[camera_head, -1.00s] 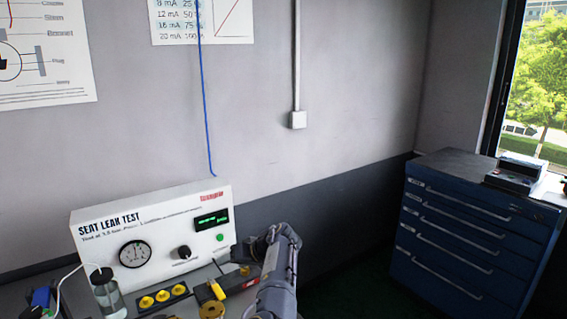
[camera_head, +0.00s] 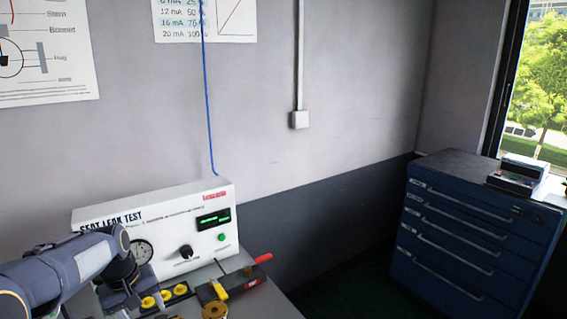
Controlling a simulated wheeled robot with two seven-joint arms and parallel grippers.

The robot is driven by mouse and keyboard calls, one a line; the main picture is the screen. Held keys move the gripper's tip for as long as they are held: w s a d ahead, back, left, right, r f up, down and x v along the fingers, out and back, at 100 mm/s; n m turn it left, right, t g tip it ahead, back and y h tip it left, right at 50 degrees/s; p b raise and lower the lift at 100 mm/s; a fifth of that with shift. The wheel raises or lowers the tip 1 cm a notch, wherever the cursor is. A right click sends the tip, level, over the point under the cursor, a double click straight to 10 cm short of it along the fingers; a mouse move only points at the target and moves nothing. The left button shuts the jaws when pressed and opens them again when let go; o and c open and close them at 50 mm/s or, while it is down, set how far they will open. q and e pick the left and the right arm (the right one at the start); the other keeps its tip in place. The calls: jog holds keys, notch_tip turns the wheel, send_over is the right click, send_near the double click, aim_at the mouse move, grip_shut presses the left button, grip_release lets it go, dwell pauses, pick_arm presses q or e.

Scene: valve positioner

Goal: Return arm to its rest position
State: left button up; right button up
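My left arm, grey with dark joints, comes in from the lower left. It bends downward in front of the left part of the white seat leak test unit (camera_head: 165,215), hiding part of its gauge (camera_head: 142,251) and lettering. No gripper fingers can be made out on it, so the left gripper does not show. My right arm and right gripper are not in view.
On the bench, a red-handled tool (camera_head: 263,258), a yellow piece (camera_head: 221,287), a brass round part (camera_head: 214,311) and yellow knobs (camera_head: 165,295) lie close together. A blue drawer cabinet (camera_head: 470,240) stands right; floor between is clear.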

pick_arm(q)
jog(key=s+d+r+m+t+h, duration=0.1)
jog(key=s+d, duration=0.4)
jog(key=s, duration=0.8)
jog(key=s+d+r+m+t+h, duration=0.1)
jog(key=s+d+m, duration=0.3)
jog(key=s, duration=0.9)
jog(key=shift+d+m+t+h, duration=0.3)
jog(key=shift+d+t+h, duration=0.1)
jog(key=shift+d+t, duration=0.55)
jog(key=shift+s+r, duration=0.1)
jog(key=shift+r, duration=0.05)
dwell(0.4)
